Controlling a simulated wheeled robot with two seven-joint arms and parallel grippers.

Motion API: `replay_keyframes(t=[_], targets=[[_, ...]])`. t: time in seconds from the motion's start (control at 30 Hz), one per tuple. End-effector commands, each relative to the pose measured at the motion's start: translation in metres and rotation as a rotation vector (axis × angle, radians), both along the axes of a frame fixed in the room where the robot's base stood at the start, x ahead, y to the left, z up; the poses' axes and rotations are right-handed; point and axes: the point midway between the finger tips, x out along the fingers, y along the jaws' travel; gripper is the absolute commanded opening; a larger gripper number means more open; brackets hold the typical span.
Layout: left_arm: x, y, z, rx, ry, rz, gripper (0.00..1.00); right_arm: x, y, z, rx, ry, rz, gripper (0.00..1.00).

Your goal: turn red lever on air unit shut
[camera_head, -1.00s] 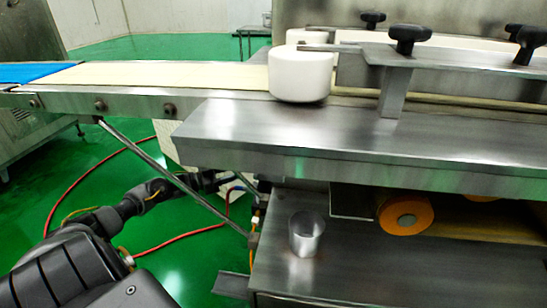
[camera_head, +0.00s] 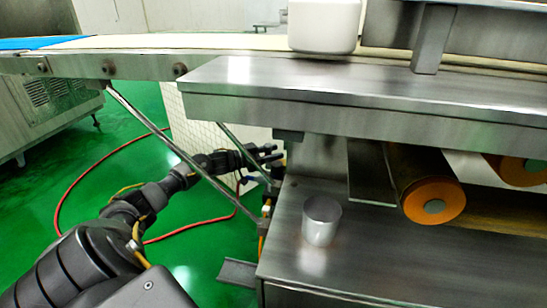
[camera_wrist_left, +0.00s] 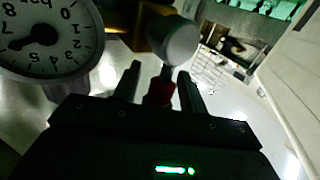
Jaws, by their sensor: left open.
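My left gripper (camera_head: 271,153) reaches under the conveyor's edge, beside the machine's left side. It is open. In the left wrist view its two dark fingers (camera_wrist_left: 160,84) stand on either side of a small red part (camera_wrist_left: 160,91), which looks like the red lever of the air unit. I cannot tell whether the fingers touch it. A pressure gauge (camera_wrist_left: 48,38) with a white dial is close at the upper left, and a rounded grey knob (camera_wrist_left: 173,40) lies just beyond the fingertips. In the head view the lever cannot be made out. My right gripper is out of view.
A metal cup (camera_head: 321,221) stands on the machine's lower steel shelf (camera_head: 370,262). A diagonal brace (camera_head: 165,140) crosses in front of my left arm. A red hose (camera_head: 75,184) lies on the green floor. An orange-ended roller (camera_head: 434,201) sits to the right.

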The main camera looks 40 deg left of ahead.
Motion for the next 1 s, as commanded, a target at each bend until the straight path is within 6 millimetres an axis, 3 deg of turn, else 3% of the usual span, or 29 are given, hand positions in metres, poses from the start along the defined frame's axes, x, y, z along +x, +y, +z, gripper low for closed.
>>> replay_keyframes(t=[0.3, 0.63, 1.0], targets=[[0.0026, -0.0012, 0.0004, 0.000, 0.001, 0.000, 0.42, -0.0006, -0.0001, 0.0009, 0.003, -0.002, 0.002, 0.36], [0.0025, -0.0013, 0.0009, 0.000, 0.000, 0.000, 0.00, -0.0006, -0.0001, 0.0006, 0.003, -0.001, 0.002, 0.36], [0.0039, -0.0010, 0.0040, -0.007, 0.008, -0.001, 0.00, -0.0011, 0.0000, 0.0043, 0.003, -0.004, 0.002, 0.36]])
